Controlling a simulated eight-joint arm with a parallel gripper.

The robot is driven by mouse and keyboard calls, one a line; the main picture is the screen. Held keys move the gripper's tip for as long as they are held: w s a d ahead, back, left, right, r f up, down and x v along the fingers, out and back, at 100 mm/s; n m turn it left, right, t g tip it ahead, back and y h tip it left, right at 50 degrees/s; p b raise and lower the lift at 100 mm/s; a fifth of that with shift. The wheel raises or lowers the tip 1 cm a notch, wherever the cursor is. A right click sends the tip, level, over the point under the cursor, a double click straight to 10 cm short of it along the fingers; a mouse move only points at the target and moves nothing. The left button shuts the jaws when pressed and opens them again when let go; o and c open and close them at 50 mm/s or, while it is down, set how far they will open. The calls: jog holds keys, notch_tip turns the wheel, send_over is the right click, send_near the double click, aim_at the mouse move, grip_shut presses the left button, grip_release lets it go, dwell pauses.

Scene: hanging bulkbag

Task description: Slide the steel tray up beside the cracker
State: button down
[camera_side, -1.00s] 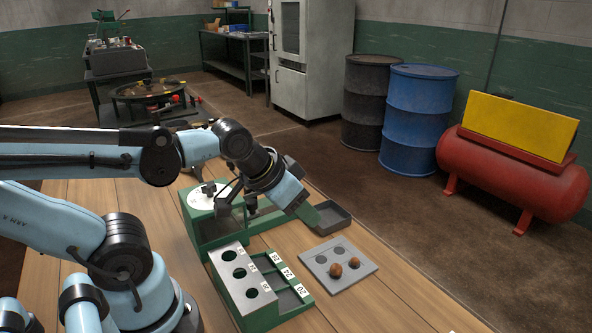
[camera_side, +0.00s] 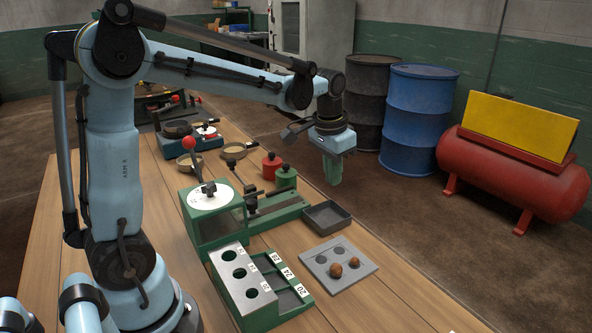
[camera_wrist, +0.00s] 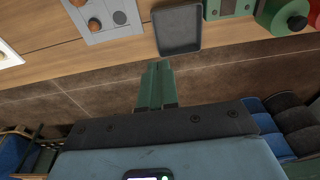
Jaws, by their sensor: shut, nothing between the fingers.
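The steel tray (camera_side: 345,226) is a dark grey, shallow, empty square tray on the wooden table, near its right edge. The cracker (camera_side: 215,226) is a green machine with a white dial, a red-knobbed lever and a long bed. The tray lies close to the right end of that bed; I cannot tell if they touch. My gripper (camera_side: 334,182) has green fingers, shut and empty, pointing down beyond the tray and clear of it. In the wrist view the closed fingertips (camera_wrist: 160,66) show just off the tray (camera_wrist: 178,50), with floor behind them.
A grey plate (camera_side: 366,268) with round hollows holds two brown nuts in front of the tray. A green sorting rack (camera_side: 268,318) with numbered slots stands left of it. Red (camera_side: 271,168) and green (camera_side: 286,178) canisters stand behind the cracker. Drums and a red tank stand on the floor.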

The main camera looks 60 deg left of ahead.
aim_at(277, 246)
jog(key=shift+g, duration=0.9)
jog(key=w+a+f, duration=0.1)
jog(key=f, duration=0.3)
jog(key=w+a+f, duration=0.1)
jog(key=f, duration=0.3)
jog(key=w+f, duration=0.1)
jog(key=f, duration=0.4)
jog(key=shift+w+a+f, duration=0.1)
jog(key=shift+w+a, duration=0.1)
jog(key=shift+a, duration=0.2)
jog(key=shift+s+f, duration=0.2)
jog(key=shift+f, duration=0.1)
jog(key=shift+s+r, duration=0.1)
jog(key=shift+s, duration=1.7)
jog(key=s, duration=1.2)
jog(key=shift+s, duration=0.15)
